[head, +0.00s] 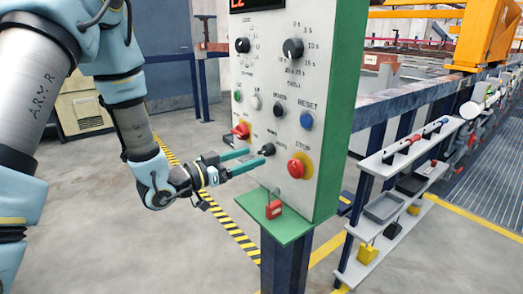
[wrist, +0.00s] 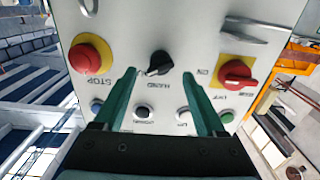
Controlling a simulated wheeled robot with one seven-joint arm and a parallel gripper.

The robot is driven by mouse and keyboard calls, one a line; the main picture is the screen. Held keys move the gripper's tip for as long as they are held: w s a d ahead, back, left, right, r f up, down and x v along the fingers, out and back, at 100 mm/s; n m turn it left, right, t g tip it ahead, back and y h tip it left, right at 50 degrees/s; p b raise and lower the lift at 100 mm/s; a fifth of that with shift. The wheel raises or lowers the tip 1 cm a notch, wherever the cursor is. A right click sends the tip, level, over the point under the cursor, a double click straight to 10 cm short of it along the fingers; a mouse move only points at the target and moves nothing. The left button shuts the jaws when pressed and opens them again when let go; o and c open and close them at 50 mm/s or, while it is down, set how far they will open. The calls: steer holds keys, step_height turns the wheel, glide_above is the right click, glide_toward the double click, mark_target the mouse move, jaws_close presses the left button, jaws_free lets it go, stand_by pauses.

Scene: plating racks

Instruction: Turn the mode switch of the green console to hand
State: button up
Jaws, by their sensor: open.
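The green console (head: 343,110) has a pale front panel in the head view. Its mode switch (head: 267,149) is a small black knob low on the panel, left of the red stop button. The wrist view shows the knob (wrist: 160,62) upside down, with the word HAND printed beside it; I cannot tell which position it points to. My gripper (head: 257,156) is open and empty, its two green fingers pointing at the panel. In the wrist view the fingertips (wrist: 159,73) lie to either side of the knob, apart from it.
The red stop button (head: 297,168) sits close right of the knob, and a red on-off switch (head: 241,130) sits up left. A red padlock (head: 274,209) hangs below. A shelf rack (head: 395,185) stands right of the console. The floor on the left is clear.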

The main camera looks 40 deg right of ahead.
mark_target(261, 153)
steer(key=shift+d+p, duration=0.4)
steer(key=shift+d, duration=1.8)
steer(key=shift+s, duration=0.1)
jaws_close()
